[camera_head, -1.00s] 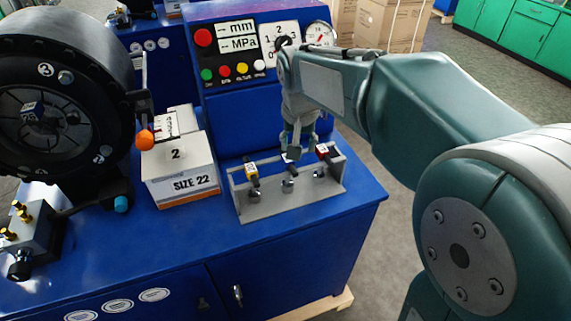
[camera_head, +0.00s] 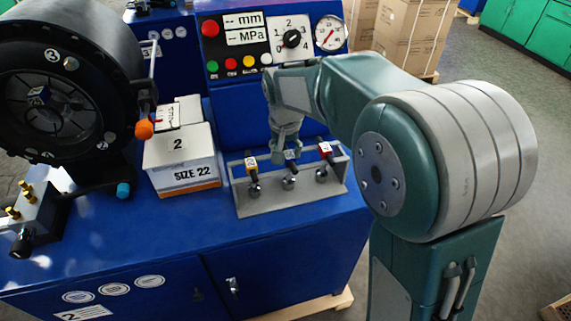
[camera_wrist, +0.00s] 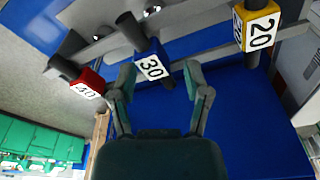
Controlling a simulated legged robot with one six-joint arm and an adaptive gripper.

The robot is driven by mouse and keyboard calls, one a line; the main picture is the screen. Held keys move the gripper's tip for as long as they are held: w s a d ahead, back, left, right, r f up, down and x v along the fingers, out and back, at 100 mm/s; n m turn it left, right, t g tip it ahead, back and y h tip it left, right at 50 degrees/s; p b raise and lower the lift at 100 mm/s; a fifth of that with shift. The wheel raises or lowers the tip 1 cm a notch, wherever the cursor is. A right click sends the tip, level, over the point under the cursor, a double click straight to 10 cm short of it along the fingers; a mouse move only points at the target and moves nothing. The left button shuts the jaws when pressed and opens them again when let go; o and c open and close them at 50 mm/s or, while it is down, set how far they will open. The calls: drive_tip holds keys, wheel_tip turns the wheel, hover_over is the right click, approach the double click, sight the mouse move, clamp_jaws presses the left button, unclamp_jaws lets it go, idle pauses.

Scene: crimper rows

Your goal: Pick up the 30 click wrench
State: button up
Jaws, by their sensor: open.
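The 30 click wrench (camera_head: 291,168) stands in the middle place of a grey rack on the blue bench. In the wrist view its blue collar (camera_wrist: 151,66) has a white face marked 30, with dark shaft parts above and below it. My gripper (camera_head: 287,146) is over the rack's middle, pointing down. In the wrist view my gripper (camera_wrist: 160,78) is open, with one finger on each side of the 30 collar. I cannot tell whether either finger touches it.
A yellow wrench marked 20 (camera_wrist: 257,27) stands on one side, and a red-collared wrench (camera_wrist: 88,84) on the other. The grey rack (camera_head: 290,203) holds all three. A SIZE 22 box (camera_head: 181,163) stands left of it. The control panel (camera_head: 240,50) rises behind.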

sight(291, 156)
drive_tip(key=f, duration=0.1)
drive_tip(key=d+f, duration=0.1)
drive_tip(key=f, duration=0.2)
drive_tip(key=shift+w+d+f, duration=0.2)
drive_tip(key=shift+w+f, duration=0.1)
drive_tip(key=shift+a+f, duration=0.1)
drive_tip(key=shift+f, duration=0.2)
drive_tip(key=shift+a+f, duration=0.15)
drive_tip(key=shift+a, duration=0.25)
drive_tip(key=shift+d, duration=0.2)
clamp_jaws()
drive_tip(key=shift+w+d, duration=0.1)
drive_tip(key=shift+d, duration=0.05)
